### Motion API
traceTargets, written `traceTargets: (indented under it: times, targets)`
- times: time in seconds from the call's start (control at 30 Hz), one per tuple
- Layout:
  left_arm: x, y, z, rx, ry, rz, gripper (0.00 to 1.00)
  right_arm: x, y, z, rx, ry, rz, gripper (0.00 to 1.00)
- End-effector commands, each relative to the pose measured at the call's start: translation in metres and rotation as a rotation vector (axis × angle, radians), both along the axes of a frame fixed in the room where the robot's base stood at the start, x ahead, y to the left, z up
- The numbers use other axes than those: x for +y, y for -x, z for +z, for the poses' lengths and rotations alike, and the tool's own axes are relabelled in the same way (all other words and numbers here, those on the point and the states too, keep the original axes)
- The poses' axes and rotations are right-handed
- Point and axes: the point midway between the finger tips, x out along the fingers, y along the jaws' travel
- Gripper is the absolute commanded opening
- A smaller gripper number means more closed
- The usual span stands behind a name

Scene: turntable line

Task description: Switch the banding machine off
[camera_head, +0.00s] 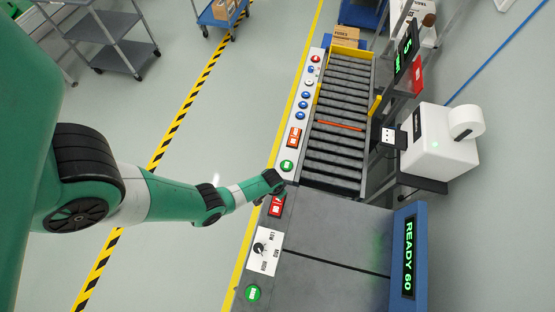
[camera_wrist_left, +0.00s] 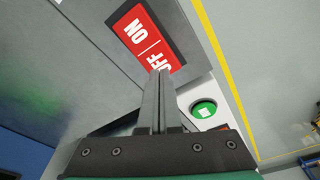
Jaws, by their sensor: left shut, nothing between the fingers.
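The banding machine's blue post (camera_head: 423,250) carries a lit display (camera_head: 408,256) reading READY 60. A red ON/OFF switch (camera_head: 276,207) sits on the strip along the machine's left edge. In the left wrist view the switch (camera_wrist_left: 145,36) shows white ON and OFF lettering. My left gripper (camera_head: 283,188) is shut and empty. In the left wrist view its fingertips (camera_wrist_left: 157,74) overlap the OFF end of the switch and hide part of it. I cannot tell whether they touch it. My right gripper is out of view.
A green button (camera_head: 287,166) is close to my left gripper; it also shows in the left wrist view (camera_wrist_left: 204,110). Another red switch (camera_head: 294,137) and several buttons line the roller conveyor (camera_head: 345,104). A dial plate (camera_head: 264,251) lies nearer. A white printer (camera_head: 440,148) stands right.

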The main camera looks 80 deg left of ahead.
Motion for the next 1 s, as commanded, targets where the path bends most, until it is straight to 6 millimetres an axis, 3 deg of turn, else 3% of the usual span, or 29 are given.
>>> traceTargets:
  times: [1.0]
  targets:
    - [0.000, 0.000, -0.016, 0.000, 0.000, 0.000, 0.00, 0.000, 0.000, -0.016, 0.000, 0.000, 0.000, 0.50]
